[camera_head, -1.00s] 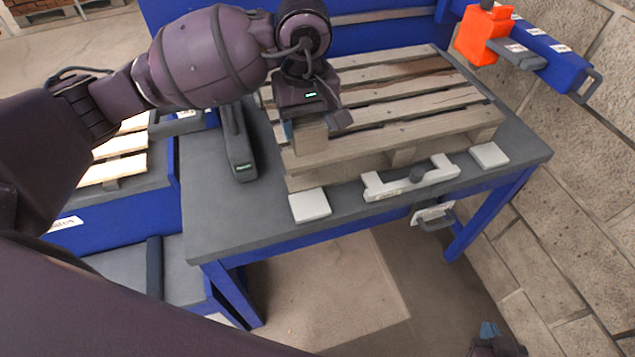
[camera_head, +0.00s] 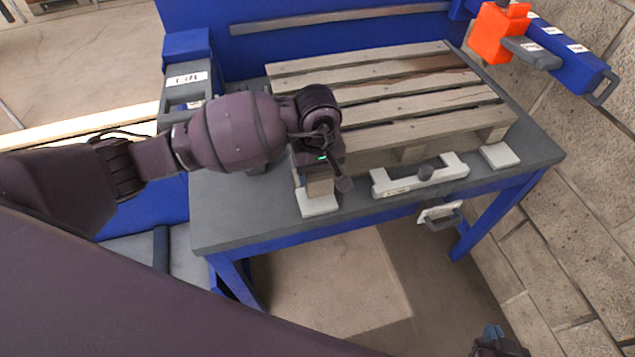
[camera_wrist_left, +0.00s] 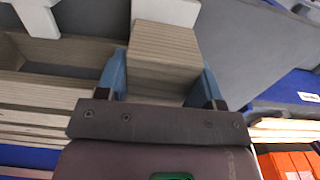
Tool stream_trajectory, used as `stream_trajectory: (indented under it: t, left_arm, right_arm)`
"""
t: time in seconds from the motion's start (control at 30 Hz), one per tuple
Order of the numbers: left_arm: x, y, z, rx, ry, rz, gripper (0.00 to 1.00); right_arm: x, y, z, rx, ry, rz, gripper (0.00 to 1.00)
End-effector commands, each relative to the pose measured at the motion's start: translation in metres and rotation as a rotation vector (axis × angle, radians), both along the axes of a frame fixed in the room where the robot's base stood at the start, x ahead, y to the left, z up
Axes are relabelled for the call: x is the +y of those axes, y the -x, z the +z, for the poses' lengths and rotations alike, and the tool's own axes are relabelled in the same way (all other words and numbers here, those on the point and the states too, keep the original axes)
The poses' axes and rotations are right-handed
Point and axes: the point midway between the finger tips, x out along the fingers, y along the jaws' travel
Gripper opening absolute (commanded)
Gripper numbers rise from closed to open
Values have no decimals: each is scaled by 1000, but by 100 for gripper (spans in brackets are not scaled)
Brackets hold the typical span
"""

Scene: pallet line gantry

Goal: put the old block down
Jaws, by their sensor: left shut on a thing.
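My left gripper (camera_head: 318,176) is shut on a wooden block (camera_head: 320,187) at the front left corner of the pallet. In the left wrist view the block (camera_wrist_left: 163,52) sits between the two blue fingers (camera_wrist_left: 160,80). The block's lower end is over a white pad (camera_head: 318,204) on the grey table; I cannot tell whether they touch. The pad also shows beyond the block in the left wrist view (camera_wrist_left: 166,11). My right gripper (camera_head: 491,338) is at the bottom edge, mostly cut off; its jaw state is unclear.
A slatted wooden pallet (camera_head: 400,108) lies on the grey table (camera_head: 235,220). A white bracket (camera_head: 420,178) and a second white pad (camera_head: 499,155) are along its front edge. An orange block (camera_head: 497,32) is at the upper right. The table's front left is clear.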

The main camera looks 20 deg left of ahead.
Motion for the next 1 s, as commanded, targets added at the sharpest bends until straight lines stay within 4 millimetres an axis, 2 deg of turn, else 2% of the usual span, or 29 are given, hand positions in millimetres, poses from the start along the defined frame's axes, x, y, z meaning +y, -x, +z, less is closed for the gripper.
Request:
stream_trajectory:
  t: [0.17, 0.43, 0.83, 0.87, 1.0]
  left_arm:
    - [0, 0, -10, 0, 0, 1, 33]
    - [0, 0, -43, 1, 1, 2, 33]
    - [0, 0, -48, -1, -2, 0, 33]
    - [1, 0, -48, -1, -2, 0, 63]
    - [0, 0, -47, -2, -1, 0, 84]
  right_arm:
    - [0, -2, 2, -6, 0, 1, 0]
    - [0, 3, -2, 3, 0, -2, 0]
    - [-1, 11, -12, 24, 0, -5, 0]
    - [-1, 10, -12, 24, 0, -5, 0]
    - [-1, 8, -10, 20, 0, -4, 0]
